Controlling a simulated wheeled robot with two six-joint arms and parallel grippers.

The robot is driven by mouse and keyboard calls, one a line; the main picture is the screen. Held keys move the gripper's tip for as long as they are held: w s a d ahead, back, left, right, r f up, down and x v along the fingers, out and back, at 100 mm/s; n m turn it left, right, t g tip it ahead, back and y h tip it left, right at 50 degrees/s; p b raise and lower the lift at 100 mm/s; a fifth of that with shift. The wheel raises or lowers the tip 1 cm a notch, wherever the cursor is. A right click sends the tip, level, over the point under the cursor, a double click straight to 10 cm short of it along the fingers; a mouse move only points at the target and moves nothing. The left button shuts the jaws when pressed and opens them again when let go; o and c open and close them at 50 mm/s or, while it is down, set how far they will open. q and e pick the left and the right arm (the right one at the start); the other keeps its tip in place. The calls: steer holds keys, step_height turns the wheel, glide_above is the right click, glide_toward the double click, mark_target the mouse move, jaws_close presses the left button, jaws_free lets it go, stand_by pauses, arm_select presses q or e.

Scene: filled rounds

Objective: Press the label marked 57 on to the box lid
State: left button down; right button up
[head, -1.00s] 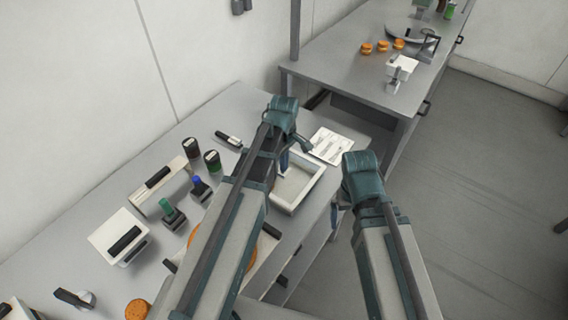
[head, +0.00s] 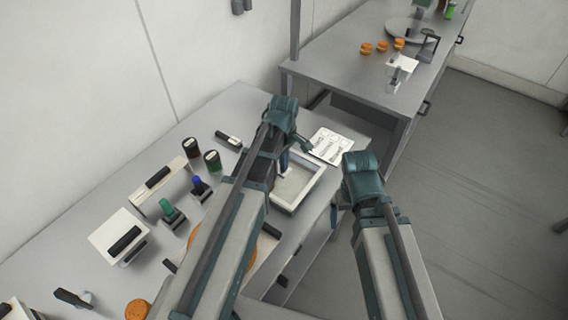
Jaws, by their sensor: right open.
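No label with a readable 57 shows, and I cannot tell which thing is the box lid. A shallow white tray (head: 313,187) with a raised rim sits near the right end of the near table. A white sheet with grey printed shapes (head: 331,143) lies just behind it. My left gripper (head: 284,163) points down over the left part of the tray; my own arm hides much of it, so its jaws and any held thing are unclear. My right gripper (head: 336,214) is open, beyond the table's right edge, mostly hidden behind its wrist.
On the near table (head: 238,105) stand dark jars (head: 191,147), a green-handled stamp (head: 168,210), a blue-topped stamp (head: 199,187), a white block with a black handle (head: 120,235) and an orange disc (head: 137,309). A second table (head: 340,72) holds orange items (head: 382,47).

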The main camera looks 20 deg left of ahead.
arm_select(q)
steer(key=shift+f+b, duration=0.4)
stand_by(1.5)
steer(key=shift+r, duration=0.1)
step_height(320, 180, up, 8)
steer(key=p, duration=0.8)
stand_by(0.7)
steer(key=s+d+f+m+b, duration=0.1)
steer(key=s+d+m, duration=0.1)
steer(key=s+d+f+m+b, duration=0.1)
steer(key=s+f+m+b, duration=0.1)
steer(key=m, duration=0.1)
steer(key=s+d+f+m+b, duration=0.1)
steer(key=s+d+m, duration=0.1)
steer(key=shift+s+d+f+y, duration=0.2)
steer(key=shift+d+f+y, duration=0.05)
steer(key=shift+d+y, duration=0.05)
steer(key=s+d+f+m+b, duration=0.3)
steer(key=s+d+m+b, duration=0.1)
steer(key=s+m, duration=0.4)
steer(key=shift+d+f+m+y, duration=0.3)
steer(key=shift+d+m, duration=0.15)
steer(key=shift+m, duration=0.95)
